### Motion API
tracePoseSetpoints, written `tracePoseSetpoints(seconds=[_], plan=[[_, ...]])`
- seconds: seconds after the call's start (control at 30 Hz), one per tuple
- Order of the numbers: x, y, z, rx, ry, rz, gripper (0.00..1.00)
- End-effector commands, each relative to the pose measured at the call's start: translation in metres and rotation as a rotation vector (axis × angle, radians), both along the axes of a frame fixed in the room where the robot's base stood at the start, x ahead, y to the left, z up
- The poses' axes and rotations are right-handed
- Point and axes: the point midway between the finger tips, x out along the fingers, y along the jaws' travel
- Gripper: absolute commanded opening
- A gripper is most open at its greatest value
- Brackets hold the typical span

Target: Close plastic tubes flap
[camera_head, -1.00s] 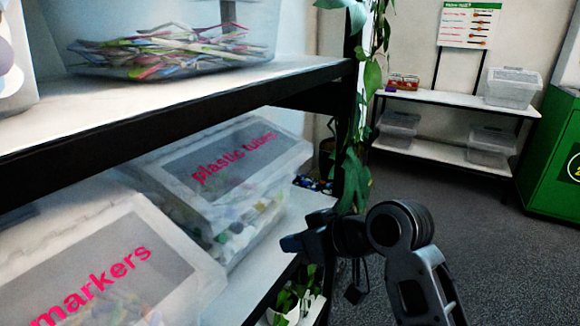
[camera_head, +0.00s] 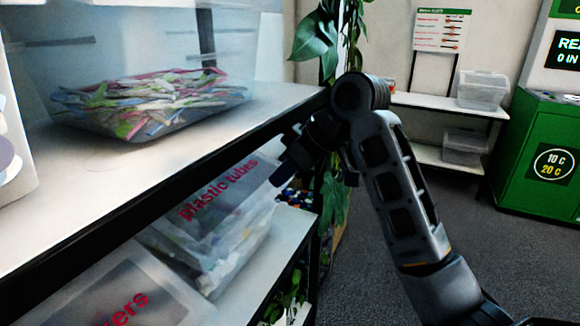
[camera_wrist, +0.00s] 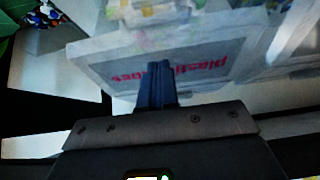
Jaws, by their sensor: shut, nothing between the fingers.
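The clear plastic tubes box (camera_head: 203,258) stands on the lower shelf, with mixed plastic pieces inside. Its flap (camera_head: 222,190) carries a grey label with pink lettering and slants at the upper front. In the wrist view the flap (camera_wrist: 210,68) appears upside down, with the box contents above it in the picture. My gripper (camera_head: 279,178) is at the right edge of the flap in the head view. My gripper's fingers (camera_wrist: 158,72) are shut and empty, and overlap the label in the wrist view. I cannot tell whether they touch the flap.
The markers box (camera_head: 130,295) stands beside it at the lower left. The upper shelf (camera_head: 170,160) overhangs both boxes and holds a clear bin (camera_head: 150,95). A leafy plant (camera_head: 335,190) hangs by the shelf's right end. Grey floor (camera_head: 480,255) is open at right.

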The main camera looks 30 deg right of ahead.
Motion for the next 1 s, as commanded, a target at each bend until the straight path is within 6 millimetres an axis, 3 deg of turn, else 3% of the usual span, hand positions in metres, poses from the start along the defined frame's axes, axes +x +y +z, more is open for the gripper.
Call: tracePoseSetpoints(seconds=[0.27, 0.5, 1.0], plan=[[0.027, 0.021, -0.043, 0.000, 0.004, 0.000, 0.00], [0.024, 0.018, -0.073, 0.000, 0.002, -0.002, 0.00], [0.023, 0.018, -0.082, 0.000, 0.000, 0.000, 0.00]])
